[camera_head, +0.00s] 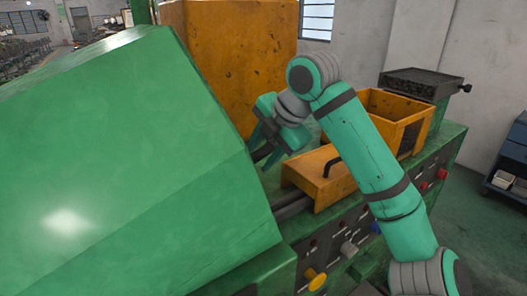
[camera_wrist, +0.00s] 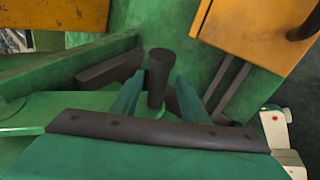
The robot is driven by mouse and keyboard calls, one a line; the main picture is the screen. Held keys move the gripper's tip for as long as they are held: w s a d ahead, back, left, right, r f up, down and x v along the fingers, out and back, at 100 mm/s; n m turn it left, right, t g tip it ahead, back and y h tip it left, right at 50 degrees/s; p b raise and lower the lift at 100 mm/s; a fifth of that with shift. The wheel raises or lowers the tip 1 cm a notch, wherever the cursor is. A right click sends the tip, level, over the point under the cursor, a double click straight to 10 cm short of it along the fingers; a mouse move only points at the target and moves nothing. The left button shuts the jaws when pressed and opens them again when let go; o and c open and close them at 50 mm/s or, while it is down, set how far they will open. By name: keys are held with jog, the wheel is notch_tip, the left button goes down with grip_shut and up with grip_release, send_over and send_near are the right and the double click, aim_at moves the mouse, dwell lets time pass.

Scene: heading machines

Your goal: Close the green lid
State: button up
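The big green lid (camera_head: 120,150) fills the left of the head view, with a broad sloping face. My gripper (camera_head: 268,143) is beside its right edge, above the machine bed. In the wrist view my gripper's two teal fingers (camera_wrist: 158,97) stand apart on either side of a dark upright cylindrical post (camera_wrist: 160,68). Small gaps seem to show between the post and the fingers, so the gripper looks open around it.
An orange cover with a dark handle (camera_head: 322,181) lies right of my gripper. A tall orange panel (camera_head: 230,60) rises behind it. An open orange box (camera_head: 407,108) stands farther right on the machine. Knobs, including a yellow one (camera_head: 316,279), stick out in front.

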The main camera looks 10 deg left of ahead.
jog(key=shift+s+a+r, duration=0.15)
jog(key=shift+a+r, duration=0.05)
jog(key=v, duration=1)
jog(key=shift+d+r, duration=0.2)
jog(key=shift+r, duration=0.05)
